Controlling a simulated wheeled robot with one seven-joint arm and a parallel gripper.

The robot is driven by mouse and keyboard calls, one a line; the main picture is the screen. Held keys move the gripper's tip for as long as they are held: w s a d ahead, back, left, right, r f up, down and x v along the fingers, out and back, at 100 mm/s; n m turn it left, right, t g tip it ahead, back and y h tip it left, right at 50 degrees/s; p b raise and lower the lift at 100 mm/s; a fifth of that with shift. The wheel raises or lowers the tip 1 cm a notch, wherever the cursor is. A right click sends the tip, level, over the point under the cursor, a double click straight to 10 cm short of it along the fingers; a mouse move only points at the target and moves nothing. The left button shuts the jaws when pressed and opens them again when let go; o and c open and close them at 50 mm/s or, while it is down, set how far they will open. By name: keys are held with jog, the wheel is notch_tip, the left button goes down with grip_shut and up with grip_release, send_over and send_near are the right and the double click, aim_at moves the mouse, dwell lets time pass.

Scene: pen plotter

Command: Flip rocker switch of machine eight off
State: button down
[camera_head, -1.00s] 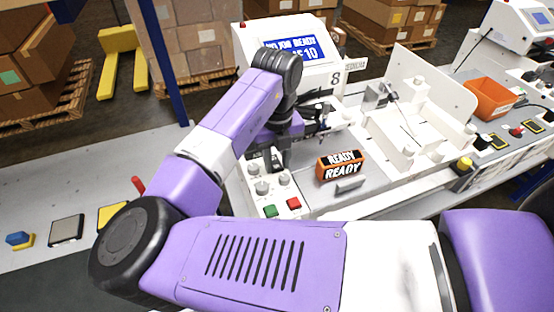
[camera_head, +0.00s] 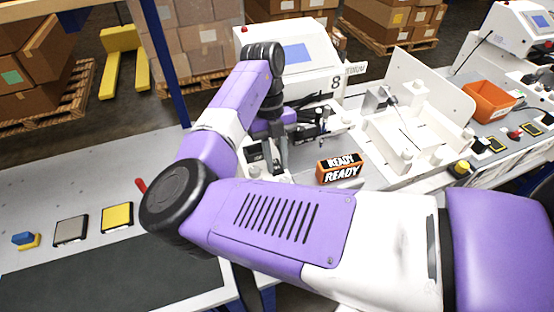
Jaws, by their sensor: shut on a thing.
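Machine eight (camera_head: 303,58) is the white plotter console with an "8" on its side, at the upper middle. Its blue screen (camera_head: 297,54) is lit but shows no text. My gripper (camera_head: 281,163) points down at the left front part of this machine, by a dark switch area (camera_head: 255,153). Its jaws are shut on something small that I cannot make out. The rocker switch itself cannot be told apart clearly; my gripper and arm cover much of this area.
A white plotter bed (camera_head: 410,140) and an orange bin (camera_head: 488,101) lie further right. A red lever (camera_head: 141,185) and yellow pad (camera_head: 117,216) are on the left bench. My forearm crosses the front.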

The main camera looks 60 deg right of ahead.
jog(key=c, duration=1.2)
grip_release()
jog(key=shift+w+r, duration=0.1)
jog(key=b+v, duration=0.1)
jog(key=v, duration=0.6)
jog(key=shift+r, duration=0.3)
